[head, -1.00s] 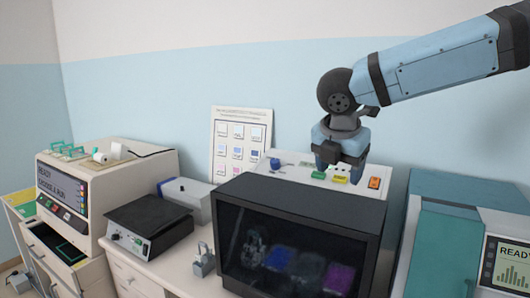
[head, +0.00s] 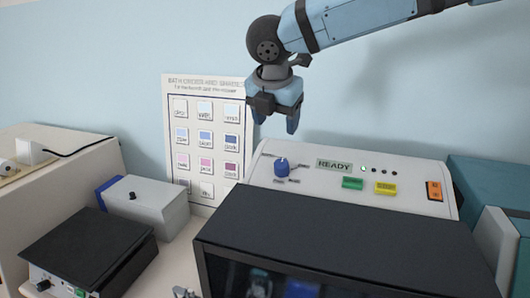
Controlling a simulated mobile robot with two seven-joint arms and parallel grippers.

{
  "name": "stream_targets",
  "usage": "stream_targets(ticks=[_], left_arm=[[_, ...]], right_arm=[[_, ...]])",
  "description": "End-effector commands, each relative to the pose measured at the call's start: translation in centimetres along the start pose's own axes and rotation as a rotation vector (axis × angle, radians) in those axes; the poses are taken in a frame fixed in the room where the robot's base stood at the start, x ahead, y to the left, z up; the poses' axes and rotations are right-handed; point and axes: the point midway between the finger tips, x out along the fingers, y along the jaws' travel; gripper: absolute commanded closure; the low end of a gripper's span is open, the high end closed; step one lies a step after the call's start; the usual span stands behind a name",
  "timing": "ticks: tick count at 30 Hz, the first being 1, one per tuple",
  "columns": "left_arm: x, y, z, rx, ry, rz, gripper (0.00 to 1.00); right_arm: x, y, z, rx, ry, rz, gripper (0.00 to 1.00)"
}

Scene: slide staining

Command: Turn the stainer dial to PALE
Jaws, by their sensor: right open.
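The stainer (head: 330,199) is a white machine with a sloped control panel behind a black-topped cabinet. Its blue dial (head: 282,168) sits at the left of the panel, with small labels around it that are too small to read. A display (head: 334,165) beside it reads READY. Green (head: 352,184) and yellow (head: 386,188) buttons and an orange switch (head: 434,190) lie to the right. My right gripper (head: 276,121) is open and empty, pointing down above and slightly left of the dial, apart from it. My left gripper is not in view.
The black cabinet top (head: 345,235) stands in front of the panel. A poster of colour swatches (head: 207,150) leans on the wall at left. A grey box (head: 145,205) and a black-topped device (head: 85,250) stand at lower left. A teal machine (head: 490,185) is at right.

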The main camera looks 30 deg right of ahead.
Motion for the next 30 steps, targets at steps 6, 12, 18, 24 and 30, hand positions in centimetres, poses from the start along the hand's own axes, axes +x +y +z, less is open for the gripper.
stream_targets(ticks=[6,12,18,24,30], left_arm=[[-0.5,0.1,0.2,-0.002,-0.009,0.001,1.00],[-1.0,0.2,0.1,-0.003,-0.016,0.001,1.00],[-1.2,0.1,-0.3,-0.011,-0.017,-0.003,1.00],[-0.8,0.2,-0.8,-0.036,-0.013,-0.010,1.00],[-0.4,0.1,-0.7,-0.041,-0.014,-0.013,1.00]], right_arm=[[2.3,-0.1,0.0,0.000,0.001,-0.005,0.36],[6.5,0.0,0.0,-0.001,0.002,-0.004,0.36],[10.5,-0.1,0.0,0.000,0.001,-0.004,0.36],[13.0,0.0,0.0,0.000,0.001,-0.002,0.36],[13.7,0.0,0.0,0.000,0.000,-0.001,0.36]])
